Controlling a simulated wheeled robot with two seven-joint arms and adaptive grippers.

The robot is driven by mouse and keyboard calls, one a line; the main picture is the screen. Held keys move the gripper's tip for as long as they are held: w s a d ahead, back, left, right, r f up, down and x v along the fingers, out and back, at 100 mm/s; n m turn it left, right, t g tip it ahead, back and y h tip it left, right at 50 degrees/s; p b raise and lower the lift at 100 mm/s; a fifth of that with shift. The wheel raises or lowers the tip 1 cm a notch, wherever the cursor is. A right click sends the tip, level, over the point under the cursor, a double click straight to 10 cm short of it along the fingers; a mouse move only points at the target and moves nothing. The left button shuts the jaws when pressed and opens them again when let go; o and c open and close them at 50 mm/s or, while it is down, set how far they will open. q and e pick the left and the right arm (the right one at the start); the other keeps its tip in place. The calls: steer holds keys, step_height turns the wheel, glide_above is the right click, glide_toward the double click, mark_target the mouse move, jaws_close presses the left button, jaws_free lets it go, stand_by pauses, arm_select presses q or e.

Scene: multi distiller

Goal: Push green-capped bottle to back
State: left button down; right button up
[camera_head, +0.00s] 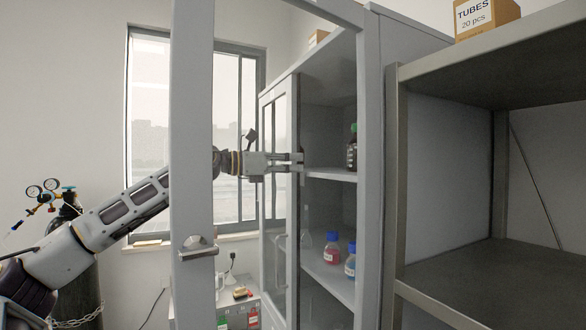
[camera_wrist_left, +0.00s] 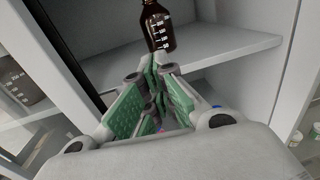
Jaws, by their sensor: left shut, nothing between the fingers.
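The green-capped bottle (camera_head: 352,150) is dark and stands upright on the upper shelf of the grey cabinet, partly cut off by the door frame. In the left wrist view the brown bottle (camera_wrist_left: 158,27) has white volume marks, and its top is out of frame. My left gripper (camera_head: 298,161) reaches into the cabinet opening at about shelf height, left of the bottle. In the left wrist view the fingers (camera_wrist_left: 156,68) are shut and empty, with the tips pointing at the bottle's lower part. Whether they touch it is unclear. My right gripper is not in view.
The upper shelf (camera_head: 328,174) has its front edge near my gripper. Blue-capped bottles, one red (camera_head: 332,248) and one blue (camera_head: 350,262), stand on the shelf below. The open cabinet door (camera_head: 193,120) crosses in front of my left arm. An empty grey rack (camera_head: 480,275) stands at right.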

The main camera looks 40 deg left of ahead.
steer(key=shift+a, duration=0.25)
